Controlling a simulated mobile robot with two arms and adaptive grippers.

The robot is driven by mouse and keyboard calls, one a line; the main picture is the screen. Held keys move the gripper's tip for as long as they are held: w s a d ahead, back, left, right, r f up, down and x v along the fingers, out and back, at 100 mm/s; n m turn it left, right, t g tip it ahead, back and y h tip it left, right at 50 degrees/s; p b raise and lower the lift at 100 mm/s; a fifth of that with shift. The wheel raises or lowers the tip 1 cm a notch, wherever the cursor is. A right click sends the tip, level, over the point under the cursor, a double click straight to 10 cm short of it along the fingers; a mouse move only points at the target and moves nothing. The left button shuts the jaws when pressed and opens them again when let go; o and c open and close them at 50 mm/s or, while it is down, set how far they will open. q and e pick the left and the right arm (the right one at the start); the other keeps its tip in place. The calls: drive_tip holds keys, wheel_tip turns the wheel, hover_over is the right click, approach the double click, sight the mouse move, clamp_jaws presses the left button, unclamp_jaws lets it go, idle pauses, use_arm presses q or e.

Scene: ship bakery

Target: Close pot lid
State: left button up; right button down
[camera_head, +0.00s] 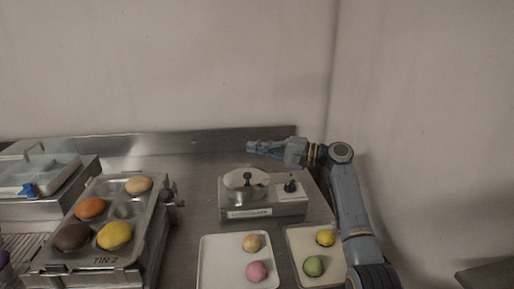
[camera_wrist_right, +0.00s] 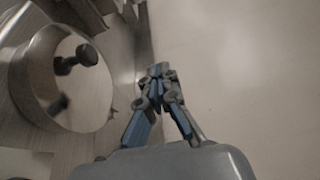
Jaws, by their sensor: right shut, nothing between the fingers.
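The pot (camera_head: 233,184) sits in a metal unit with a label on its front. Its round, pale lid (camera_head: 240,178) has a dark knob. In the right wrist view, the round metal rim of the pot and lid (camera_wrist_right: 29,75) is at the left, with the dark knob in front of it. I cannot tell how far the lid is open. My right gripper (camera_head: 250,147) is behind and above the pot, apart from it, pointing left. Its fingers (camera_wrist_right: 157,72) are together and empty. My left gripper is not in view.
A small dark knob (camera_head: 291,186) stands on the unit's right. Two pale trays (camera_head: 213,267) (camera_head: 300,243) with coloured buns lie in front. A muffin tin (camera_head: 134,207) with buns stands left. A wall rises close behind and right.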

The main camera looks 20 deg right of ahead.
drive_tip(key=shift+s+f, duration=0.25)
drive_tip(key=shift+f, duration=0.1)
drive_tip(key=shift+a, duration=0.1)
idle(0.3)
drive_tip(key=v, duration=1.2)
